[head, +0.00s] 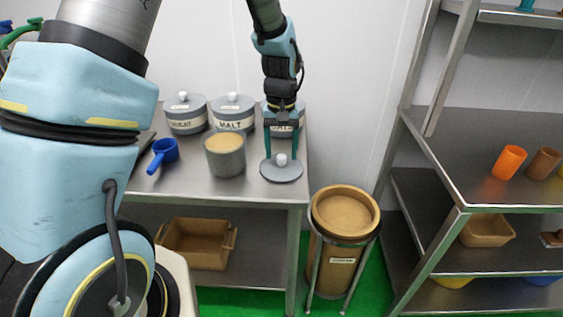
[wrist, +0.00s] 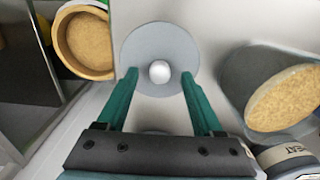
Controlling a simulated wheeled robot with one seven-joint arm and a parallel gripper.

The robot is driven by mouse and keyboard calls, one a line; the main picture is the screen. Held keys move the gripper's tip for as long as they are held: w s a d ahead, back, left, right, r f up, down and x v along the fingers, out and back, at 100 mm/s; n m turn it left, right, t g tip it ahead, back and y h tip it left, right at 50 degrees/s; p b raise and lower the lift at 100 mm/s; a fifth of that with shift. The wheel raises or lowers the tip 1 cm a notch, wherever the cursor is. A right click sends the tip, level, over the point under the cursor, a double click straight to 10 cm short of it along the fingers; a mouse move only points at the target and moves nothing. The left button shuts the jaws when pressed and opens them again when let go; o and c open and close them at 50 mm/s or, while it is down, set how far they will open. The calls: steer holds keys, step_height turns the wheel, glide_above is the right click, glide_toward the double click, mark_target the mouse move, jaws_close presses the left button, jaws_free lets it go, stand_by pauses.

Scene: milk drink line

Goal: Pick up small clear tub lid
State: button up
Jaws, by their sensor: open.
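The small tub lid (head: 268,174) is a flat, round grey disc with a white ball knob. It lies on the steel table, to the right of an open clear tub (head: 213,163) of tan powder. In the wrist view the lid (wrist: 138,50) is ahead of my gripper (wrist: 160,74), with its knob between the two teal fingers. In the head view my gripper (head: 282,153) points down over the lid. It is open and empty, its fingertips on either side of the knob. I cannot tell whether the fingertips touch the lid.
Grey lidded canisters (head: 186,117), one labelled MALT (head: 231,113), stand along the table's back, one partly behind my gripper. A blue scoop (head: 164,152) lies at left on the steel table (head: 252,193). A tan-filled bin (head: 320,236) stands off the table's right edge, before steel shelves (head: 478,200).

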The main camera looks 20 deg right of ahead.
steer(key=shift+f, duration=0.8)
jaws_close()
